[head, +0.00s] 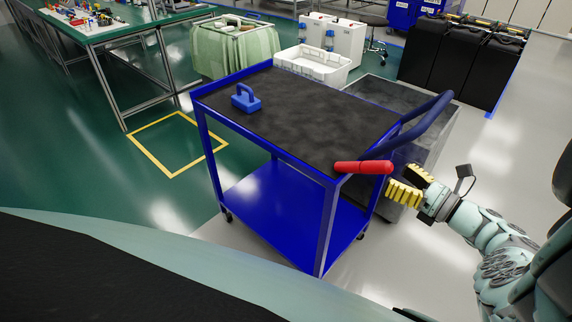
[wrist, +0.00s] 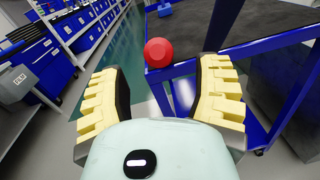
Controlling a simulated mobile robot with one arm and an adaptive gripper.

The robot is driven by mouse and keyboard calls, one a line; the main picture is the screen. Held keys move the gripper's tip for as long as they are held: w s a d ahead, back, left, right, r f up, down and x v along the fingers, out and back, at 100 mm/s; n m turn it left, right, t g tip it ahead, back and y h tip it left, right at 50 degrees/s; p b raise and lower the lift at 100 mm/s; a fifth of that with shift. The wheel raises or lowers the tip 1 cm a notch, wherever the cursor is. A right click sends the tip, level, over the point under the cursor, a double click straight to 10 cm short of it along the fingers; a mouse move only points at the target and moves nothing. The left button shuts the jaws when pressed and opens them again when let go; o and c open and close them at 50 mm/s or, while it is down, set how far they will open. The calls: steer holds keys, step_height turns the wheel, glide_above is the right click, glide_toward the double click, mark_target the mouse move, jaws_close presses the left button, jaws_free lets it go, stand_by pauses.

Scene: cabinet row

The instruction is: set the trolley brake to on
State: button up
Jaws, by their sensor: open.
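The blue trolley (head: 262,196) stands in the middle of the head view, with a dark top (head: 290,112) and a blue push handle (head: 425,121) on its right. A red brake lever (head: 362,167) sticks out along the near right corner of the top. In the wrist view the red lever (wrist: 159,53) shows end-on as a round knob, ahead of and between the fingertips. My gripper (head: 405,188) is open and empty, just right of the lever and a little lower. Its yellow fingers also show in the wrist view (wrist: 160,95), apart from the lever.
A blue block with a handle (head: 245,99) sits on the trolley top. A grey box (head: 425,140) stands close behind the handle. A white crate (head: 313,65) and black cabinets (head: 460,62) are farther back. Floor left of the trolley, with a yellow outline (head: 178,145), is clear.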

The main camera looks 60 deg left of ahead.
mark_target(373, 162)
steer(key=a, duration=0.2)
steer(key=s+a, duration=0.1)
steer(key=a, duration=0.2)
steer(key=a+b, duration=0.1)
steer(key=a, duration=0.1)
steer(key=shift+s+a, duration=0.15)
steer(key=shift+a, duration=0.15)
steer(key=shift+o, duration=0.2)
steer(key=shift+d, duration=0.1)
jaws_close()
